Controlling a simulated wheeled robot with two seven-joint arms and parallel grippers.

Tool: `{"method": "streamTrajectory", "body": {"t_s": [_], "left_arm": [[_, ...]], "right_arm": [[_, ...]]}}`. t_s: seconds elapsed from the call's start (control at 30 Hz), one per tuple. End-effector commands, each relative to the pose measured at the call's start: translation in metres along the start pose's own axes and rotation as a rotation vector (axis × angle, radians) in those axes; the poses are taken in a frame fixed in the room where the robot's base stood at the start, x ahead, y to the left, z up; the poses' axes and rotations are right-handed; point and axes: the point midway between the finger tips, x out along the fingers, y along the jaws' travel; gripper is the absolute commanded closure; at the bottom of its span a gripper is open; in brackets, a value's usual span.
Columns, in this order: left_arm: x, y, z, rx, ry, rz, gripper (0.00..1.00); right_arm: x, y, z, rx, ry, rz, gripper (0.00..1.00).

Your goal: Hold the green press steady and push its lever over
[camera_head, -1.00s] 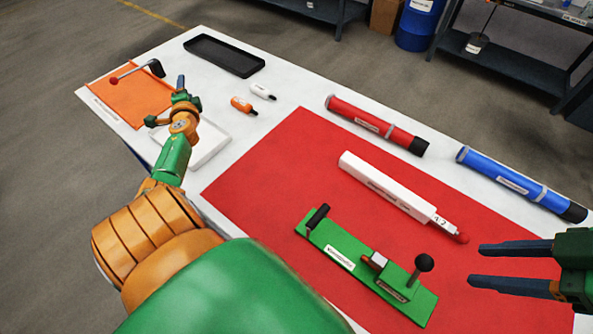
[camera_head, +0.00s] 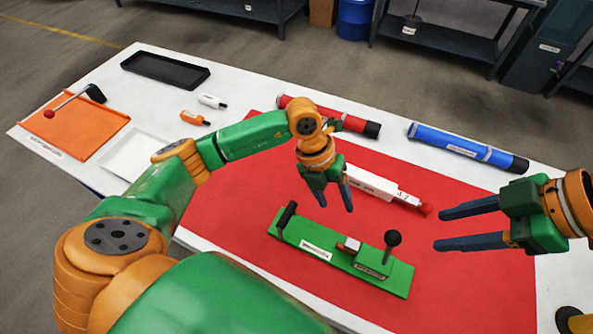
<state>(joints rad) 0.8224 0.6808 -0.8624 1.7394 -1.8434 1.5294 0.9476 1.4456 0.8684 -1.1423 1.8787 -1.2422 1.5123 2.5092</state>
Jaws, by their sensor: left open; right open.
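The green press (camera_head: 340,258) lies on the red mat (camera_head: 450,299). It has a black handle at its left end, a small metal block in the middle and a lever with a black ball knob (camera_head: 393,238) standing up near its right end. My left gripper (camera_head: 335,207) is open and empty, pointing down just behind the left half of the press, apart from it as far as I can tell. My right gripper (camera_head: 452,227) is open and empty to the right of the lever knob, its fingers pointing left, not touching it.
Behind the press lies a white tube with a red tip (camera_head: 405,198), partly hidden by my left arm. A red tube (camera_head: 365,128) and a blue tube (camera_head: 468,147) lie at the back.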

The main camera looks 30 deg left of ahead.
Motion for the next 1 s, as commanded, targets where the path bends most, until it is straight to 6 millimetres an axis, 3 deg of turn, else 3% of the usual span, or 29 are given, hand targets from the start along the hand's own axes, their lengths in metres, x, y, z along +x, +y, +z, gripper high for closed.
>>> {"method": "streamTrajectory", "body": {"t_s": [0.1,0.23,0.6,0.93,1.0], "left_arm": [[-0.008,0.044,-0.017,0.054,-0.004,0.36,0.38],[-0.02,0.07,-0.021,0.057,-0.037,0.554,0.38],[0.029,0.107,-0.018,0.053,-0.039,0.583,0.38],[0.037,0.112,-0.018,0.056,-0.04,0.58,0.38],[0.037,0.112,-0.018,0.056,-0.04,0.579,0.54]], "right_arm": [[0.0,0.0,0.0,0.0,0.0,0.0,0.5],[0.0,0.0,0.0,0.0,0.0,0.0,0.5],[0.0,0.0,0.0,0.0,0.0,0.0,0.5],[0.0,0.0,0.0,0.0,0.0,0.0,0.5],[0.0,0.0,0.0,0.0,0.0,0.0,0.5]]}}
